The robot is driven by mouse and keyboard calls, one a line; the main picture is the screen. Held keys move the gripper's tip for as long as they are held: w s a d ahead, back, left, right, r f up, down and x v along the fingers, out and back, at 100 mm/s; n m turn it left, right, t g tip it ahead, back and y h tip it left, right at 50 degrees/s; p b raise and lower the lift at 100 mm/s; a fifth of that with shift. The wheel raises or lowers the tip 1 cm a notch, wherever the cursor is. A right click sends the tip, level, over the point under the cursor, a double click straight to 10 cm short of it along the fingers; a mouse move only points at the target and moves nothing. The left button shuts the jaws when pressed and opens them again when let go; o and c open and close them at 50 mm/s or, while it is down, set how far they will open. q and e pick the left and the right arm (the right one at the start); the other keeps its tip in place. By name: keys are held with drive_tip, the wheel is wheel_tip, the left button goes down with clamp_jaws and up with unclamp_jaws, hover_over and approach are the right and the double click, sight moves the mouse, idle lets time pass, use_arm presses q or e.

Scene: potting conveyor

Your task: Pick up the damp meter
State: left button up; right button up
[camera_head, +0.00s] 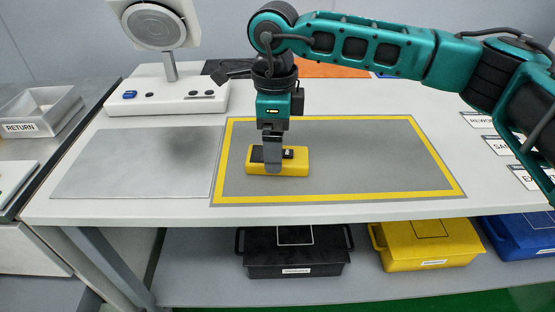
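A yellow block-like device (297,163) with a dark top lies on the grey mat; it looks like the damp meter, though no label on it is readable. My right gripper (272,160) points straight down over its left-middle part. One finger shows in front of the device, overlapping its dark top and near side. The other finger is hidden, so I cannot tell whether the fingers are closed on it. The device appears to rest flat on the mat. My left gripper is not in view.
The grey mat (375,165) has a yellow border. A plain grey mat (95,170) lies to its left. A white stand with a round head (152,27) is behind. A RETURN tray (38,110) is far left. Black (295,257), yellow (428,245) and blue (525,238) boxes sit below.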

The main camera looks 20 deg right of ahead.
wheel_tip(320, 180, down, 2)
drive_tip(key=shift+f, duration=0.15)
drive_tip(key=shift+c, duration=0.4)
drive_tip(key=c, duration=1.1)
